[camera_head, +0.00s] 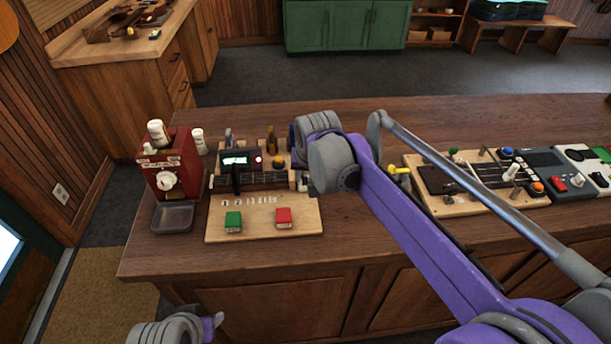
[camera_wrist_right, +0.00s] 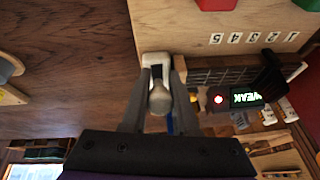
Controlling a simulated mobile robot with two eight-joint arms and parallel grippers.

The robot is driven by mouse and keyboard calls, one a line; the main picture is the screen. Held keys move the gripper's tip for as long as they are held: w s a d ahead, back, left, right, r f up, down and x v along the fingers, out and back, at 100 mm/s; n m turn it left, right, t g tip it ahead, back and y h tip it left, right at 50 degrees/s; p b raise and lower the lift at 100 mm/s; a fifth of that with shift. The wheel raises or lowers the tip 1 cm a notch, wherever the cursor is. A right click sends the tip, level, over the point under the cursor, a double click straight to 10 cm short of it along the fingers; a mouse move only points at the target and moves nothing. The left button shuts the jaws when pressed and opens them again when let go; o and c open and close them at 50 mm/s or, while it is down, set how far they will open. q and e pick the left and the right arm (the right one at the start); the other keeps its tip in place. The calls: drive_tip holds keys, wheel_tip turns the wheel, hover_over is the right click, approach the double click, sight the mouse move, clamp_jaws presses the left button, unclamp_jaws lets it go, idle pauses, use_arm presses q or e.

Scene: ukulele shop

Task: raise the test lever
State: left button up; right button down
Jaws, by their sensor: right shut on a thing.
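The test lever (camera_wrist_right: 158,99) shows in the right wrist view as a grey rounded knob above a white base (camera_wrist_right: 156,60), at the edge of a pale wooden board. My right gripper (camera_wrist_right: 161,92) is shut on this knob, one dark finger on each side. In the head view my right wrist hides most of the lever and the fingers.
A black upright handle (camera_head: 236,179) stands close to the display. A red box (camera_head: 170,166) with white knobs and a grey tray (camera_head: 173,218) stand at the left. Another wooden board (camera_head: 447,207) with controls lies right of my right arm. The counter's front strip is clear.

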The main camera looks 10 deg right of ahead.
use_arm(q)
drive_tip(key=shift+r, duration=0.1)
use_arm(e)
drive_tip(key=shift+w+r+g+p, duration=0.4)
drive_tip(key=shift+g+p, duration=0.1)
drive_tip(key=shift+g, duration=0.1)
drive_tip(key=shift+w+r+g+p, duration=0.25)
drive_tip(key=shift+g+p, duration=0.1)
drive_tip(key=shift+g, duration=0.2)
drive_tip(key=shift+w+r+g+p, duration=0.2)
drive_tip(key=shift+g+p, duration=0.15)
drive_tip(key=shift+g, duration=0.2)
drive_tip(key=shift+w+r+g+p, duration=0.2)
drive_tip(key=shift+w+g+p, duration=0.5)
drive_tip(key=shift+g, duration=0.5)
use_arm(q)
wheel_tip(320, 180, up, 6)
drive_tip(key=w, duration=0.2)
drive_tip(key=shift+w+r+t+p, duration=0.2)
drive_tip(key=shift+w+t+p, duration=0.1)
drive_tip(key=shift+w+p, duration=0.1)
use_arm(e)
drive_tip(key=shift+w+g, duration=0.15)
drive_tip(key=shift+g, duration=0.45)
